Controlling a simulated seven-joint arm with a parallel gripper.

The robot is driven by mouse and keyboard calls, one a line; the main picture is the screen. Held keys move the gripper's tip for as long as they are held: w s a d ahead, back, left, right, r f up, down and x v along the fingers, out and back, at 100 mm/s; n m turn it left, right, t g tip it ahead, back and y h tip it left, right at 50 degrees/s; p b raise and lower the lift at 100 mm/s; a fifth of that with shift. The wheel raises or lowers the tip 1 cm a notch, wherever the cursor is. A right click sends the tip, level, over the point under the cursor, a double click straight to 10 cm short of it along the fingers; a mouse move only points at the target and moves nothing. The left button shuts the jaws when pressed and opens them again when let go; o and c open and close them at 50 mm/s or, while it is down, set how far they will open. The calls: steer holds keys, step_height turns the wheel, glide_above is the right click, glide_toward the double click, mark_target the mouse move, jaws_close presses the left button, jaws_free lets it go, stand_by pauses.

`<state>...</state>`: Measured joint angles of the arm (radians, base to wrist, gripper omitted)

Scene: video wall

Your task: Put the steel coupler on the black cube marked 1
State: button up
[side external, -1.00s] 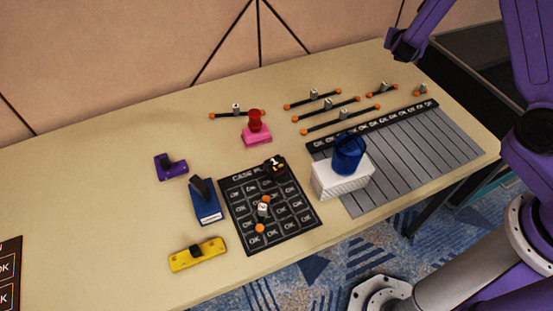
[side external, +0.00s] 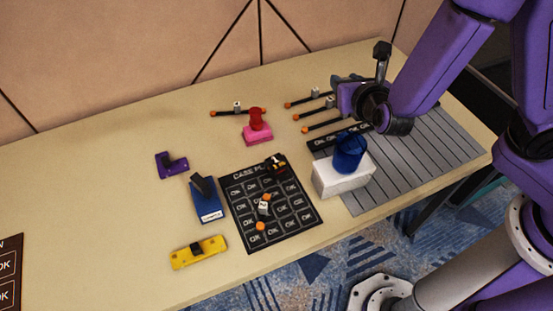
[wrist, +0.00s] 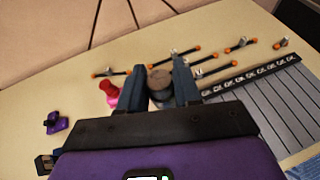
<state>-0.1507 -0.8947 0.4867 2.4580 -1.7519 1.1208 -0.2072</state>
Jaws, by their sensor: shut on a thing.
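My gripper (side external: 341,81) is above the far right of the table in the side external view. In the wrist view my gripper (wrist: 158,80) is shut on a short grey-brown cylinder, the steel coupler (wrist: 160,84), which sits between the two dark blue fingers. In the side external view I cannot make the coupler out. The black cube (side external: 275,165) stands at the far edge of the black grid mat (side external: 238,207), to the left of and nearer than my gripper. Its top seems empty; its mark is too small to read clearly.
A white box with a blue cup (side external: 349,153) stands between my gripper and the mat's right side. A red-and-pink stamp (side external: 257,132) is behind the mat. Black rods with orange ends lie near my gripper. Left are a blue stapler (side external: 206,203), purple piece (side external: 170,165) and yellow level (side external: 198,252).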

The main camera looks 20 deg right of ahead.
steer(key=s+a+n+y, duration=0.3)
steer(key=s+a, duration=0.3)
steer(key=s, duration=0.2)
steer(key=shift+t, duration=0.3)
steer(key=shift+s+a+f, duration=0.1)
steer(key=shift+a+f, duration=0.05)
steer(key=shift+f, duration=1)
steer(key=shift+a+f, duration=0.1)
steer(key=shift+f, duration=1)
steer(key=w+a+f, duration=0.1)
steer(key=w, duration=0.1)
steer(key=w+a+f, duration=0.1)
steer(key=w+a, duration=0.1)
steer(key=w+a+f, duration=0.2)
steer(key=w, duration=0.1)
steer(key=shift+w, duration=0.1)
glide_above(277, 162)
step_height(277, 162, down, 6)
steer(key=shift+r, duration=0.2)
steer(key=shift+w+f, duration=0.1)
steer(key=shift+f, duration=1.65)
steer(key=shift+f, duration=0.15)
steer(key=o, duration=1)
steer(key=shift+o, duration=0.2)
